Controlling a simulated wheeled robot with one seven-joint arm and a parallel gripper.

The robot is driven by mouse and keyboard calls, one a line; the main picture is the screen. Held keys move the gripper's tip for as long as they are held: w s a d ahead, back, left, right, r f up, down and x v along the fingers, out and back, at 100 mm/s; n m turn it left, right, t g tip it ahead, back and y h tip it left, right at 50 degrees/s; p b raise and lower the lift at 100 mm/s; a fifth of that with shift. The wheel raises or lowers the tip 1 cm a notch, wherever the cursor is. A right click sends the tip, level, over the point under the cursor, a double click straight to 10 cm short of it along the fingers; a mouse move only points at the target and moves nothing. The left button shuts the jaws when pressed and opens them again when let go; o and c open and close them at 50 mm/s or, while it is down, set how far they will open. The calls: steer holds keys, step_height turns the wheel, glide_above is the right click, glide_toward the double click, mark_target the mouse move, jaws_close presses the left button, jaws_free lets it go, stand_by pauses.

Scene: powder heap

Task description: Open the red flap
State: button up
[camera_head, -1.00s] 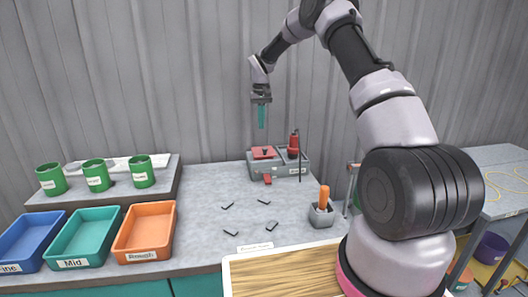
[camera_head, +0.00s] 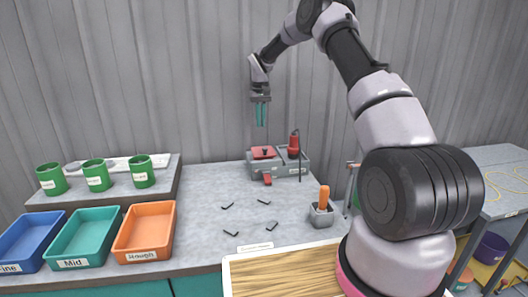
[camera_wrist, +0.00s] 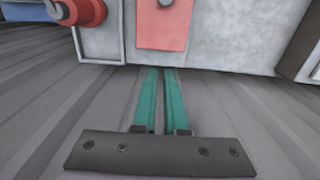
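The red flap (camera_head: 262,154) is a flat red plate with a small dark knob, lying on top of a grey box (camera_head: 292,170) at the back of the workbench. It looks shut. In the wrist view the red plate (camera_wrist: 165,30) is at the top middle, cut off by the frame edge. My gripper (camera_head: 262,124) points down above the flap, clear of it. Its two teal fingers, seen in the wrist view (camera_wrist: 161,72), are a little apart with nothing between them.
A red bottle-like part (camera_head: 293,146) stands at the box's right, and a red tab (camera_head: 267,178) is at its front. Several small black pieces lie on the bench (camera_head: 210,190). A grey holder (camera_head: 322,217) with an orange handle stands front right. Trays and green cups are left.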

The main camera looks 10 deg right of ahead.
steer(key=shift+w+r, duration=0.25)
steer(key=shift+w, duration=0.8)
steer(key=shift+w+r, duration=0.2)
steer(key=shift+w, duration=0.85)
steer(key=o, duration=0.6)
steer(key=shift+o, duration=0.2)
step_height(320, 180, up, 8)
steer(key=shift+f, duration=0.25)
